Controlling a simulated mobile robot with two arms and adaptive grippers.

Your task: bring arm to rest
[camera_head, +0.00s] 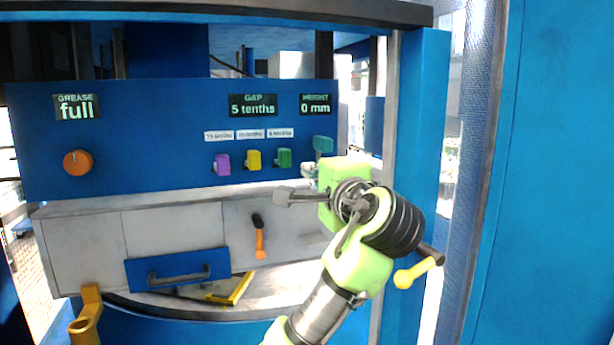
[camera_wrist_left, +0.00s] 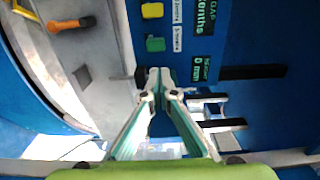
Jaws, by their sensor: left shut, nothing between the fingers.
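My left gripper (camera_head: 283,196) is in front of the right part of the blue control panel, its fingers pointing left. The fingers are shut and empty; in the left wrist view the fingertips (camera_wrist_left: 160,75) meet beside the green knob (camera_wrist_left: 155,44). In the head view its lime-green and dark arm (camera_head: 325,305) comes up from the bottom, bent at the wrist. My right gripper is not in view.
Below are an orange-handled lever (camera_head: 260,244) and a blue drawer (camera_head: 178,270). A blue post (camera_head: 418,130) stands right.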

